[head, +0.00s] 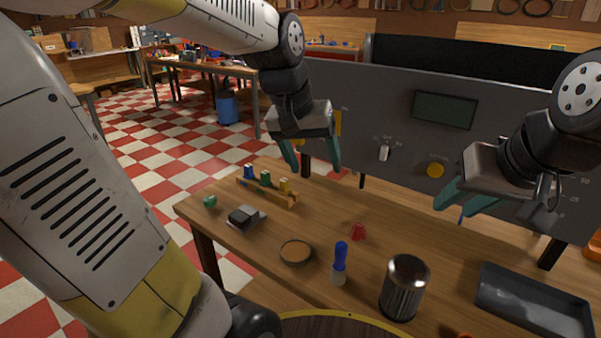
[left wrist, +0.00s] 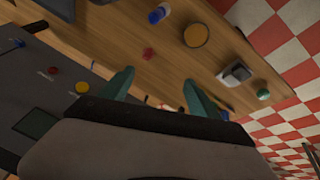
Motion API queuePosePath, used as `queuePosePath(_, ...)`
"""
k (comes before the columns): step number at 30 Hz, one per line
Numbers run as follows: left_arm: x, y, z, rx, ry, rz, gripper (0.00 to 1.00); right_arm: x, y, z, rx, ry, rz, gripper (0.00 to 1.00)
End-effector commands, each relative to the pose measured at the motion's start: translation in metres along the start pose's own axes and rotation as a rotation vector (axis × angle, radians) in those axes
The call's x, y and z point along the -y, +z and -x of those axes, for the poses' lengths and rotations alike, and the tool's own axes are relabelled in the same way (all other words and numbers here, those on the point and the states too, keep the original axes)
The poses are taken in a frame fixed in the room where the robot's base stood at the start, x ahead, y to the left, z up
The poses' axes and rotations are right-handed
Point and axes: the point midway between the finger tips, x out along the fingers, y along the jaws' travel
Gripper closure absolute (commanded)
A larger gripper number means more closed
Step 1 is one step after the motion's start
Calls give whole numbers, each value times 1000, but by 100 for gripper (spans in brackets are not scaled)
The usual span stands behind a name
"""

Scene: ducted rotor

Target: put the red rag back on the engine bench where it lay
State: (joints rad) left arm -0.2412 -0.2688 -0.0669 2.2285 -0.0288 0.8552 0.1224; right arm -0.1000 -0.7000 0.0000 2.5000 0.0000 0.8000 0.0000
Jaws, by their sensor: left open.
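The red rag (head: 358,231) is a small crumpled red piece lying on the wooden bench top (head: 330,215), near its middle. It also shows in the left wrist view (left wrist: 148,54), beyond my fingertips. My left gripper (head: 314,162) is open and empty, above the far side of the bench, to the left of the rag and apart from it. Its two teal fingers also show in the left wrist view (left wrist: 158,85). My right gripper (head: 449,210) hangs above the bench at the right, in front of the grey panel; its fingers look apart with nothing between them.
A wooden rack (head: 268,192), a grey block (head: 246,217) and a green piece (head: 210,201) are left. A grey panel (head: 400,130) stands behind.

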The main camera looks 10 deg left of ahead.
Motion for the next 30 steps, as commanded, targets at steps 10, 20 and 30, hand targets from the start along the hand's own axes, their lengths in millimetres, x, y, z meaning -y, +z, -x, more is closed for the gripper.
queuePosePath(10, 21, 78, 42, -194, -10, -32, 29, 0, 0, 0, 0, 0, 0, 64)
queuePosePath(20, 23, 88, 44, -217, -16, -40, 29, 0, 0, 0, 0, 0, 0, 64)
queuePosePath(30, 23, 87, 44, -216, -16, -39, 29, 0, 0, 0, 0, 0, 0, 64)
